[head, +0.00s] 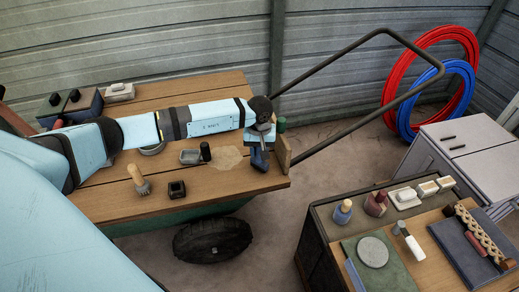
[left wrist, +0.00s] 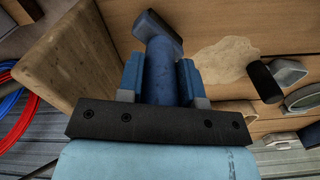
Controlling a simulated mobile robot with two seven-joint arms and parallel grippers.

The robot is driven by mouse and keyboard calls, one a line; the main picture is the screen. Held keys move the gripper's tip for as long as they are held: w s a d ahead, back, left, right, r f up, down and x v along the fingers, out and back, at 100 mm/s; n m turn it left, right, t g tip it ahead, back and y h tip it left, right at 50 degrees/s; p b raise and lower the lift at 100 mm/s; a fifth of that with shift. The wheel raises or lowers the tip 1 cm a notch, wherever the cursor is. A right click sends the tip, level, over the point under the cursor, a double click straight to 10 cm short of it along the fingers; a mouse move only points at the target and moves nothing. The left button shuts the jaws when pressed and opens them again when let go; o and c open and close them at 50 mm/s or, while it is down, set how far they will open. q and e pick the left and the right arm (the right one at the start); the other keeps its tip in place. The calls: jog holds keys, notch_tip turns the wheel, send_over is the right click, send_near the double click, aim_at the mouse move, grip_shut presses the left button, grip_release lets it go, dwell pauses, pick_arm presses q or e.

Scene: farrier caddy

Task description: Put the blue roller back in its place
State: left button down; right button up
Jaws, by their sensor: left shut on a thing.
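The blue roller (head: 259,158) is a dark blue cylinder with a wider, blocky end. My left gripper (head: 260,145) is shut on it and points down over the right end of the wooden cart top (head: 100,208). In the left wrist view the roller (left wrist: 160,75) sits between the two blue fingers of my left gripper (left wrist: 160,82), its wide end beyond the fingertips. I cannot tell whether it touches the wood. A pale stain (head: 222,158) lies on the wood just left of it. My right gripper is not in view.
An upright wooden end board (head: 284,153) and a green cylinder (head: 281,124) stand close right of my gripper. A black cylinder (head: 205,151), grey tray (head: 190,157), brush (head: 139,182) and dark box (head: 177,190) are on the cart. A workbench (head: 322,226) with several tools stands right.

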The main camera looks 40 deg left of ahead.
pick_arm(q)
jog(key=shift+f+b, duration=0.3)
jog(key=shift+f, duration=0.1)
jog(key=c, duration=0.7)
grip_release()
notch_tip(320, 180, up, 14)
jog(key=shift+f+p, duration=0.1)
jog(key=shift+p, duration=0.2)
